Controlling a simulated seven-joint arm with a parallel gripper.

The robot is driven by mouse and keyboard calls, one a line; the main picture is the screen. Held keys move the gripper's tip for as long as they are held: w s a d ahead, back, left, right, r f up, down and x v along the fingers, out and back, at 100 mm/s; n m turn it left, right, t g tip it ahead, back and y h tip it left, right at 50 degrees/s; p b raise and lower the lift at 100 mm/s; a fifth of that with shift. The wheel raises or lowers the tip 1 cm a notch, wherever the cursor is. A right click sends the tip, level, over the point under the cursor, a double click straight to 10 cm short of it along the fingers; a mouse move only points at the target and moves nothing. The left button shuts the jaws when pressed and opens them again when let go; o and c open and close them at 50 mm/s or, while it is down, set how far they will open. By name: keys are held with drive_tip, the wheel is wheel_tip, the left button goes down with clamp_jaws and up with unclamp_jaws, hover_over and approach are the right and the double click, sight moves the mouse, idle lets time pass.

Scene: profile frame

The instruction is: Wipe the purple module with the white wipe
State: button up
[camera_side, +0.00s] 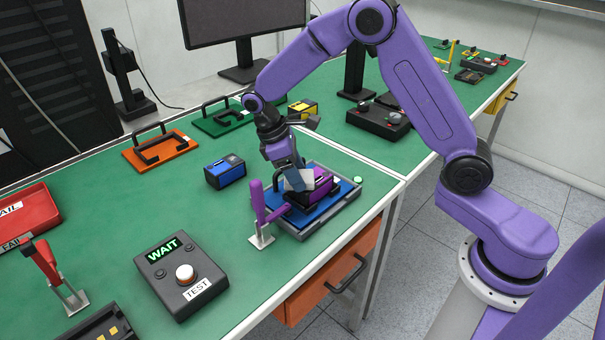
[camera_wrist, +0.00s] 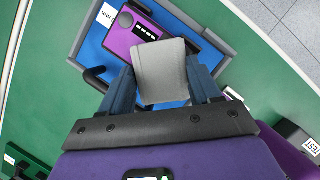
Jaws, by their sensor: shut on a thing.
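My gripper (camera_side: 292,176) is shut on the white wipe (camera_side: 301,181), which hangs between the fingers. In the wrist view the wipe (camera_wrist: 160,70) looks pale grey and lies over part of the purple module's top. I cannot tell for sure whether the wipe touches the module.
A purple lever clamp (camera_side: 262,208) stands at the tray's near left corner. A blue module (camera_side: 225,172) lies left of the tray. The WAIT/TEST box (camera_side: 181,275) is at the front. Orange (camera_side: 158,150) and green (camera_side: 220,118) handled plates lie behind. Bench between is clear.

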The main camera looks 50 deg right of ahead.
sight(311, 183)
drive_tip(key=shift+s, duration=1.7)
drive_tip(key=shift+s+r, duration=0.15)
drive_tip(key=shift+s, duration=0.05)
drive_tip(key=shift+r, duration=4)
drive_tip(key=shift+w+d+f, duration=0.1)
drive_tip(key=shift+d+f, duration=0.05)
drive_tip(key=shift+f, duration=0.05)
